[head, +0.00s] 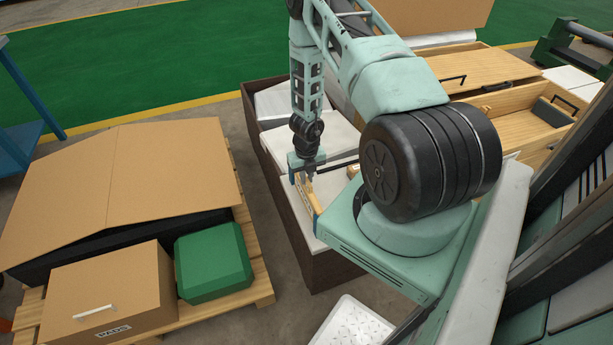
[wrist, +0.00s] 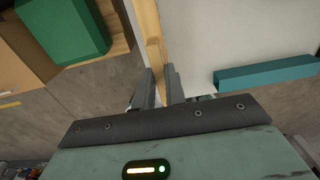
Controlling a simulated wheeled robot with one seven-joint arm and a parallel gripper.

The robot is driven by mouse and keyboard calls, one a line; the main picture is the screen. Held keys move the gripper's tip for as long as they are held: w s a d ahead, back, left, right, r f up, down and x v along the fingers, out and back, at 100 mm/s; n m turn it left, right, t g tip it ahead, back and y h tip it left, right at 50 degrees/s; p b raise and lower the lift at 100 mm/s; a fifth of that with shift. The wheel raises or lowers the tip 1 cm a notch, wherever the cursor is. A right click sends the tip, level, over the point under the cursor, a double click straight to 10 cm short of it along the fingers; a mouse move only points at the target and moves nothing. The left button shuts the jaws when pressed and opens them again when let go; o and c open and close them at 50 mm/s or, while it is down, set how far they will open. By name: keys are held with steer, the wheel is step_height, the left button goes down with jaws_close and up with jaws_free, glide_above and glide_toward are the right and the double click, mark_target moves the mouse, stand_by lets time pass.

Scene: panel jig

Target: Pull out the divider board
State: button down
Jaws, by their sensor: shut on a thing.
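The divider board (head: 309,195) is a light wood strip standing on edge at the front of a white-topped surface in the head view. In the wrist view the board (wrist: 151,32) runs from the top edge down between the fingers. My gripper (head: 304,178) points down at the board's end and is shut on it. In the wrist view, my gripper (wrist: 160,78) has one dark finger on each side of the wood. My arm hides part of the surface and whatever stands behind it, so the board's far end cannot be told.
The white-topped dark brown unit (head: 292,240) stands mid-picture. A pallet (head: 240,292) with a cardboard box (head: 108,298) and a green case (head: 213,262) is at left. Wooden drawers (head: 480,68) are at right. A teal bar (wrist: 265,72) lies right of the board.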

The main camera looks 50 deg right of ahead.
steer(key=shift+f, duration=0.25)
steer(key=c, duration=1.4)
jaws_free()
steer(key=shift+o, duration=0.2)
steer(key=shift+r, duration=0.15)
step_height(320, 180, up, 17)
steer(key=p, duration=0.3)
steer(key=shift+r, duration=0.1)
